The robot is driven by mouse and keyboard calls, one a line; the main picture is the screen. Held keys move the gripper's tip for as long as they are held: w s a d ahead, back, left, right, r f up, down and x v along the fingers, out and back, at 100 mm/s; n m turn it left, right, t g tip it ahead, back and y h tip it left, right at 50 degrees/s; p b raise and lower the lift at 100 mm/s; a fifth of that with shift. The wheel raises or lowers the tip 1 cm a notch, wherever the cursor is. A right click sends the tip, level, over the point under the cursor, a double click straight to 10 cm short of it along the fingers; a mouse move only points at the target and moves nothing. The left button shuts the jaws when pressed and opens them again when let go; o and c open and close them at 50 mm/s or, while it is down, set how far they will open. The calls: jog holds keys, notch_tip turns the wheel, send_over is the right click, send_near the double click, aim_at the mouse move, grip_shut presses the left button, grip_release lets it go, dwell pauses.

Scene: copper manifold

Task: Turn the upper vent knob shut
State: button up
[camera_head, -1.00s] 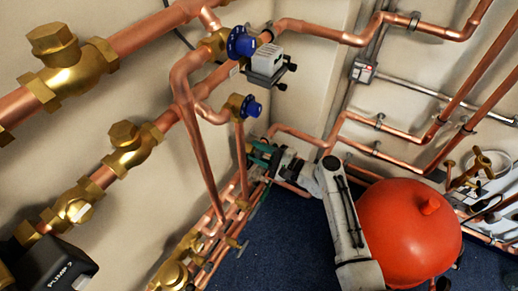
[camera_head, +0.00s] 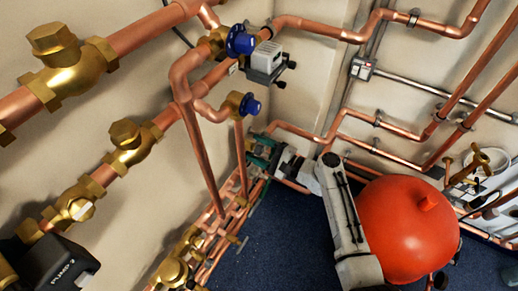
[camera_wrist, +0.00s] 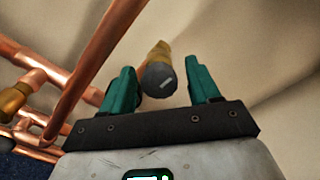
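My gripper (camera_head: 262,152) is low near the corner in the head view, close to the copper pipes and below the two blue knobs. In the wrist view my gripper (camera_wrist: 163,88) is open, its two teal fingers apart. A dark round knob (camera_wrist: 158,78) on a brass stem shows between the fingers, with a gap to each one; I cannot tell how deep it sits between them. This knob is hidden in the head view. I cannot tell whether it is the upper vent knob. An upper blue knob (camera_head: 240,40) and a lower blue knob (camera_head: 250,106) sit on the copper pipes.
A red round tank (camera_head: 408,225) stands right of my arm. Copper pipes run along both walls, and one copper pipe (camera_wrist: 105,65) passes left of the fingers in the wrist view. A black pump (camera_head: 60,265) is at lower left. Blue floor (camera_head: 285,240) is open in the middle.

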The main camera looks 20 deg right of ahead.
jog(key=shift+s, duration=0.1)
jog(key=v, duration=1)
jog(key=shift+s+d, duration=0.2)
jog(key=shift+s, duration=0.05)
jog(key=s+a+f+n+g+h+p, duration=0.1)
jog(key=s+a+f+n+g+p, duration=0.15)
jog(key=s+n+g, duration=0.35)
jog(key=s+a+f+n+g+h+p, duration=0.1)
jog(key=s+a+n+g+h+p, duration=0.15)
jog(key=s+n, duration=0.4)
jog(key=s+d+r+n+g+h+p, duration=0.1)
jog(key=s+d+r+n+g+h, duration=0.1)
jog(key=s, duration=0.6)
jog(key=s+d+r+n+g+h+p, duration=0.1)
jog(key=s+d+r+n+g+h, duration=0.2)
jog(key=s+r+h, duration=0.2)
jog(key=s+r, duration=0.1)
jog(key=s, duration=0.2)
jog(key=shift+s+d, duration=0.2)
jog(key=shift+d, duration=0.15)
